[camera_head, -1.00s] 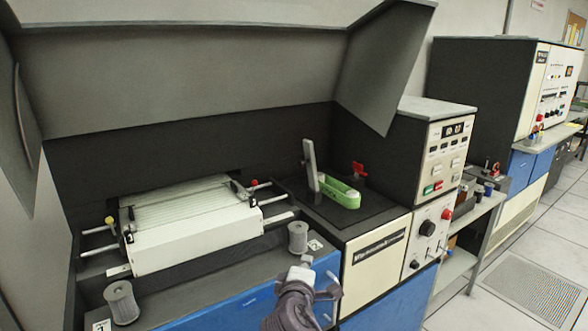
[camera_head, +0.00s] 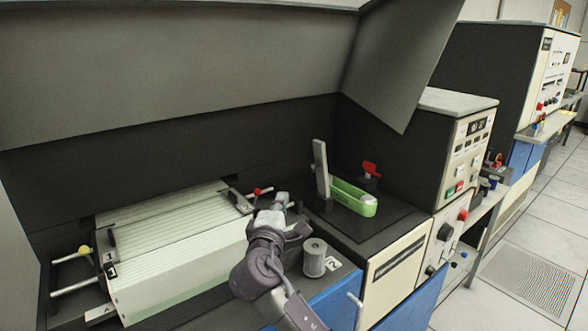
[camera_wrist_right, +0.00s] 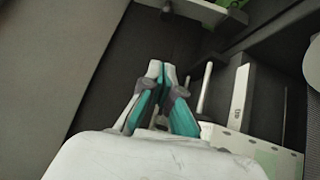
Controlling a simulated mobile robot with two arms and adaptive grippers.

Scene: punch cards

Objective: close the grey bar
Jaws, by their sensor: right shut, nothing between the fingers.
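The grey bar (camera_head: 321,168) stands nearly upright at the left end of a green holder (camera_head: 355,197), on the dark top right of the card block. My right gripper (camera_head: 281,199) is shut and empty. In the head view it is left of the bar and lower, in front of the right end of the white card block (camera_head: 175,245), apart from the bar. In the right wrist view its fingertips (camera_wrist_right: 162,70) are together, and a green edge, probably the holder, shows at the top right. My left gripper is not in view.
A red lever (camera_head: 371,169) stands behind the green holder. A grey spool (camera_head: 314,257) is just right of my right arm. A red-tipped rod (camera_head: 257,190) lies close to the gripper. A large grey hood (camera_head: 200,75) overhangs the machine.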

